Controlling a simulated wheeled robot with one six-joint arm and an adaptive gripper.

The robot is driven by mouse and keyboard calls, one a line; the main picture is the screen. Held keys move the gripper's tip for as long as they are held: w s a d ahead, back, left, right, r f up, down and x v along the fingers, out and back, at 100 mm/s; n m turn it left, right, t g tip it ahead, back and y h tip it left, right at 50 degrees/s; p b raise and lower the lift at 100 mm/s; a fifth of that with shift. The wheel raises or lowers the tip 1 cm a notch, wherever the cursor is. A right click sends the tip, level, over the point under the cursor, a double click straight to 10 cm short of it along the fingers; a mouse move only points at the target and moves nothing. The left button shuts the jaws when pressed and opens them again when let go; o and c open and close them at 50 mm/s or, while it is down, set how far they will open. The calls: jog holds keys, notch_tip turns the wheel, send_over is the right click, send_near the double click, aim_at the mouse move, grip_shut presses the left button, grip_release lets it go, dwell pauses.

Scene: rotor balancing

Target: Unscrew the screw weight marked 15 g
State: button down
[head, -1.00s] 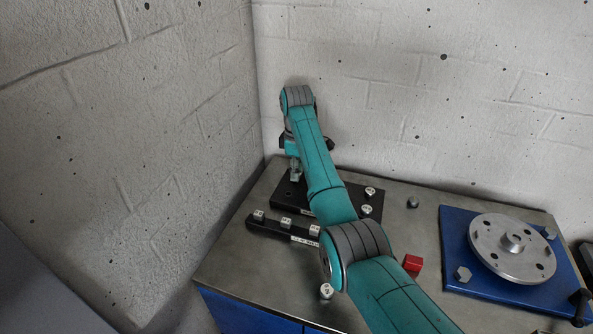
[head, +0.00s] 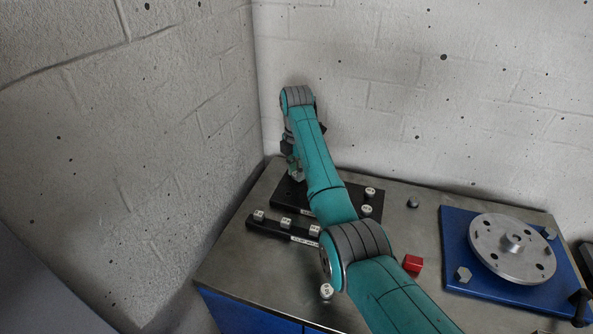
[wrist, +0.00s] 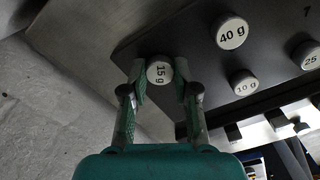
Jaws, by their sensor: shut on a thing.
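The screw weight marked 15 g (wrist: 159,71) is a round silver piece with a white top. It sits at the edge of the black weight rack (head: 352,193) between my fingertips. My gripper (wrist: 160,82) is shut on it, one finger on each side, and its label reads sideways in the wrist view. In the head view my gripper (head: 296,172) is at the rack's far left end, partly hidden by my arm, and the 15 g weight cannot be made out there.
Weights marked 40 g (wrist: 231,32) and 10 g (wrist: 244,84) stand close by on the rack. A clip-weight rail (head: 270,227) lies in front. A red block (head: 412,263) and a blue base with a metal rotor (head: 512,249) are to the right. The wall is close behind.

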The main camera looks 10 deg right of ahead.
jog(key=n, duration=0.4)
jog(key=shift+n, duration=1.5)
jog(key=shift+n, duration=0.7)
jog(key=shift+r, duration=0.1)
jog(key=shift+r, duration=0.95)
